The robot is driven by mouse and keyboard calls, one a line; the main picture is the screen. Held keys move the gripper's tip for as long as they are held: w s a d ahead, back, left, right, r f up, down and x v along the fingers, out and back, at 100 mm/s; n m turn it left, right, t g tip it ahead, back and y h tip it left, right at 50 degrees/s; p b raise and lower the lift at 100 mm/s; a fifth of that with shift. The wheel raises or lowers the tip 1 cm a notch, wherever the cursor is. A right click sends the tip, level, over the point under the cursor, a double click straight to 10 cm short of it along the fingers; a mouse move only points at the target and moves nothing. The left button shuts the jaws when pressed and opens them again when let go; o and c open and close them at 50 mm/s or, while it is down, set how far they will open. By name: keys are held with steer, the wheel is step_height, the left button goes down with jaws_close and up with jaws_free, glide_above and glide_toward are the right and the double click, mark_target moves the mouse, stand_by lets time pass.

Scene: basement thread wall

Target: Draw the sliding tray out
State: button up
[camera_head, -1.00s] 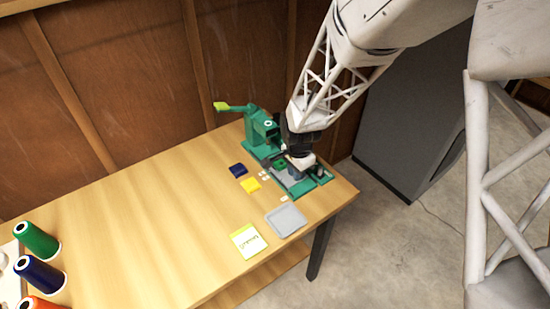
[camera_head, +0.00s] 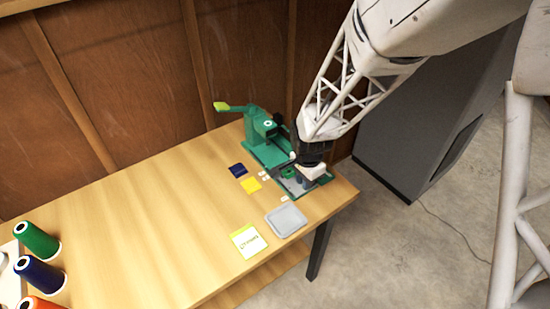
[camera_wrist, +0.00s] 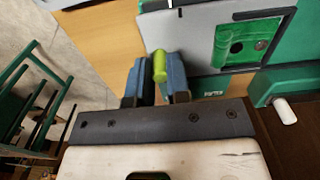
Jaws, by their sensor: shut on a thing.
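The green hand-lever machine (camera_head: 262,132) stands at the back right of the wooden table. Its sliding tray (camera_head: 289,186), a grey plate on a green base, lies in front of it toward the table's right end. In the wrist view the grey plate (camera_wrist: 200,28) carries a green square piece (camera_wrist: 249,42) with a dark round hole. A lime-green knob (camera_wrist: 160,68) stands at the plate's edge. My gripper (camera_wrist: 159,76) is shut on this knob, with one blue-grey finger on each side. In the head view my gripper (camera_head: 308,178) partly hides the tray and the knob.
A dark blue block (camera_head: 237,170), a yellow block (camera_head: 251,186), a grey dish (camera_head: 286,220) and a yellow note (camera_head: 248,241) lie nearby. Thread spools (camera_head: 38,239) stand at the far left. A grey cabinet (camera_head: 410,130) stands beyond the table's right edge. The table's middle is clear.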

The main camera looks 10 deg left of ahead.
steer(key=shift+s+d, duration=0.3)
steer(key=o, duration=0.8)
steer(key=shift+c, duration=0.2)
steer(key=shift+r, duration=0.1)
steer(key=shift+r, duration=2.9)
steer(key=shift+r, duration=0.1)
steer(key=shift+r, duration=1.9)
